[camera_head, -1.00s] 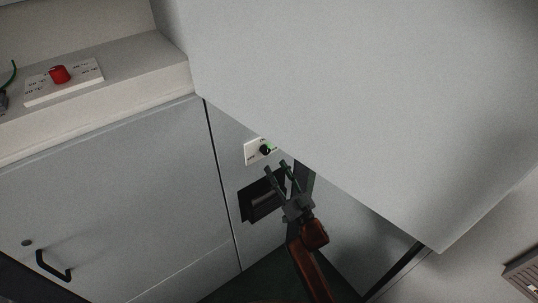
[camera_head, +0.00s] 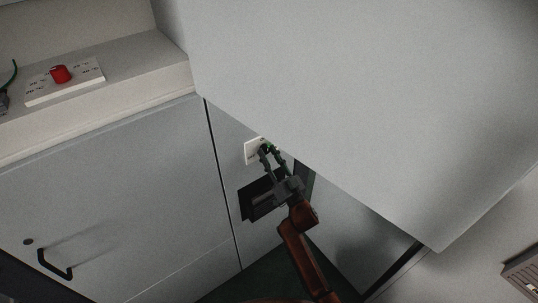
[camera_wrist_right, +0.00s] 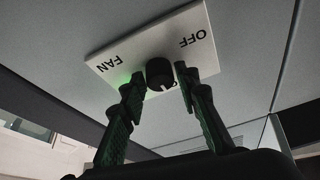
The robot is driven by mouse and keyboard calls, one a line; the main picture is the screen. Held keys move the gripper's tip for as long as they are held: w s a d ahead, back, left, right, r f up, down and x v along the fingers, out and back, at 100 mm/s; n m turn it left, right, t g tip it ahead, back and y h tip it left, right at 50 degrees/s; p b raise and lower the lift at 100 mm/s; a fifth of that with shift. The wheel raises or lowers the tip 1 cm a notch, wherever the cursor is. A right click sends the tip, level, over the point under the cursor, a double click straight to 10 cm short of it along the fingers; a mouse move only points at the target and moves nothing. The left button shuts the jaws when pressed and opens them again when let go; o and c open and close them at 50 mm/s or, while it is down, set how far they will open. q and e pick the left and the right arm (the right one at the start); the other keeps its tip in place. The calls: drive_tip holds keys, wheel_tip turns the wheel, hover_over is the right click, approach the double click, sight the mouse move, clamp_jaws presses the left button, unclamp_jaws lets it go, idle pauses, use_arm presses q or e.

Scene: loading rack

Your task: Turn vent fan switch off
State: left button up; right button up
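The vent fan switch is a black round knob (camera_wrist_right: 159,73) on a white plate (camera_wrist_right: 117,60) in the right wrist view. The plate reads "FAN" and "OFF", and a green glow shows beside the knob. In the head view the plate (camera_head: 250,152) is on the grey panel under the overhanging white surface. The knob there is mostly hidden by my fingers. My right gripper (camera_head: 267,149) is at the plate; in the wrist view its two fingers (camera_wrist_right: 160,84) stand apart on either side of the knob, with gaps visible. My left gripper is not in view.
A large white overhang (camera_head: 350,100) is close above my right arm. A black recessed handle (camera_head: 262,196) is below the plate. A red knob on a white panel (camera_head: 88,82) stands on the left ledge. A cabinet door with a black handle (camera_head: 54,265) is at lower left.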

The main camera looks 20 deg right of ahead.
clamp_jaws()
drive_tip(key=shift+n+y, duration=0.4)
drive_tip(key=shift+n, duration=0.2)
drive_tip(key=n+g+y, duration=0.1)
drive_tip(key=n+y, duration=0.1)
drive_tip(key=n, duration=0.2)
drive_tip(key=shift+d, duration=0.15)
drive_tip(key=n+g+y, duration=0.1)
drive_tip(key=n, duration=0.2)
drive_tip(key=n+g+y, duration=0.1)
drive_tip(key=n+y, duration=0.1)
drive_tip(key=n, duration=0.1)
drive_tip(key=shift+w+d+n, duration=0.1)
drive_tip(key=shift+d+n, duration=0.05)
drive_tip(key=shift+n, duration=0.25)
drive_tip(key=n+g, duration=0.1)
drive_tip(key=n, duration=0.1)
drive_tip(key=n+g+p, duration=0.1)
drive_tip(key=n, duration=0.1)
drive_tip(key=n+y, duration=0.1)
drive_tip(key=n, duration=0.2)
drive_tip(key=shift+d+r+g, duration=0.2)
drive_tip(key=shift+r+g, duration=0.05)
drive_tip(key=shift+g, duration=0.15)
drive_tip(key=shift+n+g+p, duration=0.9)
drive_tip(key=shift+n+p, duration=0.1)
drive_tip(key=shift+n, duration=1.3)
